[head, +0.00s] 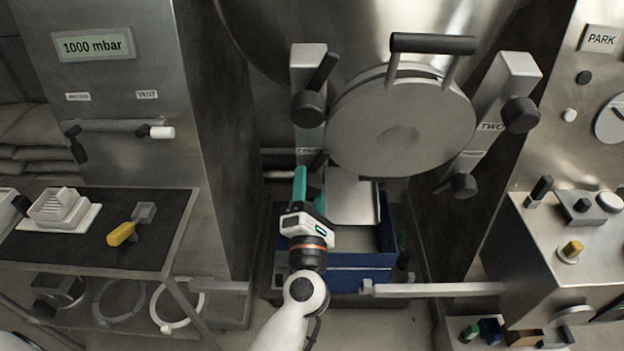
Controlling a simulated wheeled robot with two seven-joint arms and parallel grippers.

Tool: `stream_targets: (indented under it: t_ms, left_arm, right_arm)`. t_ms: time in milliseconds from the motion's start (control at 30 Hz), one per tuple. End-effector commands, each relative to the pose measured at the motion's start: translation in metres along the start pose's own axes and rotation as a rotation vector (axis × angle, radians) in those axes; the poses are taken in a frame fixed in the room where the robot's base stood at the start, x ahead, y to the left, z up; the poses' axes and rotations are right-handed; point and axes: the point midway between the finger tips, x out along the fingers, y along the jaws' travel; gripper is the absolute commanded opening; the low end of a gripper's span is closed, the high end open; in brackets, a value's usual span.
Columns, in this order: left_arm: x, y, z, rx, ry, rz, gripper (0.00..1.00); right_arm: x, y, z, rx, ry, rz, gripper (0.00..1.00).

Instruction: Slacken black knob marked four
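A round steel door (400,125) with a black bar handle (433,43) fills the middle of the head view. Black knobs sit on brackets around it. At its lower left, a label that looks like FOUR (307,150) is partly cut off from view. A black knob's lever (318,160) shows just below it; the rest of that knob is hidden behind my gripper. My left gripper (308,180) has teal fingers pointing up at this knob, with a narrow gap between them. I cannot tell whether they touch or grip it. My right gripper is not in view.
Another black knob (308,108) is above the label. The knob by TWO (520,115) and a lower right knob (459,186) are across the door. A blue crate (345,262) stands below. A side table (60,245) is left, a steel bench (535,235) right.

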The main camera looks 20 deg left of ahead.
Motion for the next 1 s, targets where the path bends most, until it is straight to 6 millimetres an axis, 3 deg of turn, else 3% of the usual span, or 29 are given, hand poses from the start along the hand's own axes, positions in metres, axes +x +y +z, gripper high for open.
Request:
stream_targets:
  t_ms: [233, 633, 1000]
  left_arm:
    - [0.001, -0.003, -0.002, 0.048, 0.000, 0.000, 0.54]
    - [0.001, -0.004, -0.002, 0.463, 0.000, 0.001, 0.54]
    - [-0.001, 0.000, 0.000, 0.463, 0.000, 0.000, 0.54]
  right_arm:
    - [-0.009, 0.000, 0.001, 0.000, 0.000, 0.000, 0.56]
    - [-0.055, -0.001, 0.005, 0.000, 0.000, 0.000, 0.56]
    - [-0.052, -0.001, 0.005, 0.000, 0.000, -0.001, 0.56]
